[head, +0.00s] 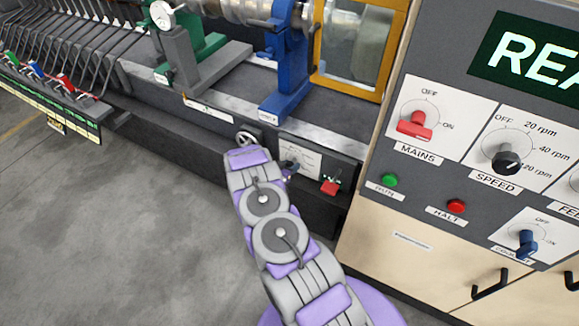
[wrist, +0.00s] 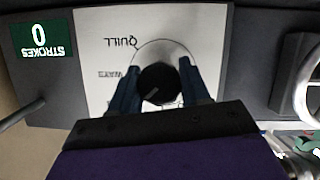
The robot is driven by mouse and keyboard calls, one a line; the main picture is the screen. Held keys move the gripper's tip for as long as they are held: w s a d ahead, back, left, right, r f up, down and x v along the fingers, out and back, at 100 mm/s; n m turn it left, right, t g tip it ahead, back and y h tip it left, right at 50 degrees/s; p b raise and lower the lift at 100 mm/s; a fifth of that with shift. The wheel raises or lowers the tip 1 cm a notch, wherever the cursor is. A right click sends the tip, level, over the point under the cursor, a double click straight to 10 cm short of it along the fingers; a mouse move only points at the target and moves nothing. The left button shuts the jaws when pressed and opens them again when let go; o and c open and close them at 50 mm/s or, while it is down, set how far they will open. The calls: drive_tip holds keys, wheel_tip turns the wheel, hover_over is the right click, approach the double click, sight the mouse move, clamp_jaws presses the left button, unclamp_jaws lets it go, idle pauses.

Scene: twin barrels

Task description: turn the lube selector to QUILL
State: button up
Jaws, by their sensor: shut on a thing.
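The lube selector is a round black knob (wrist: 160,84) on a white label plate (wrist: 96,30). In the wrist view the plate's lettering appears upside down, with QUILL at the upper left of the knob and WAYS below it at the left. A pale mark on the knob slants towards the lower left, away from QUILL. My gripper (wrist: 159,80) has one finger on each side of the knob and is shut on it. In the head view my gripper (head: 287,172) is at the plate (head: 308,157); it and my arm partly cover the selector.
A STROKES counter (wrist: 44,38) reading 0 is left of the plate in the wrist view. A red handle (head: 331,186) is close on the right in the head view, and a handwheel (head: 248,139) on the left. The control panel (head: 455,110) stands at right.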

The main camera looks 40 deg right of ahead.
drive_tip(key=c, duration=0.4)
drive_tip(key=shift+m+t+y+p, duration=0.3)
drive_tip(key=shift+m+t+p, duration=0.5)
drive_tip(key=shift+m, duration=0.3)
drive_tip(key=shift+c, duration=0.2)
drive_tip(key=shift+m+t+y, duration=0.3)
drive_tip(key=shift+m+t, duration=0.6)
drive_tip(key=shift+m, duration=0.3)
drive_tip(key=shift+f+m+t+b, duration=0.2)
drive_tip(key=shift+m+t+b, duration=0.4)
drive_tip(key=shift+m+b, duration=0.3)
drive_tip(key=m+t+b, duration=0.1)
drive_tip(key=m+b, duration=0.1)
drive_tip(key=shift+f+m+t+b, duration=0.1)
drive_tip(key=shift+m+t+b, duration=0.2)
drive_tip(key=shift+m+b, duration=0.1)
drive_tip(key=m+t+b, duration=0.1)
drive_tip(key=m+b, duration=0.1)
drive_tip(key=m, duration=0.1)
drive_tip(key=shift+s, duration=0.15)
drive_tip(key=shift+m+t, duration=0.3)
drive_tip(key=shift+m, duration=0.1)
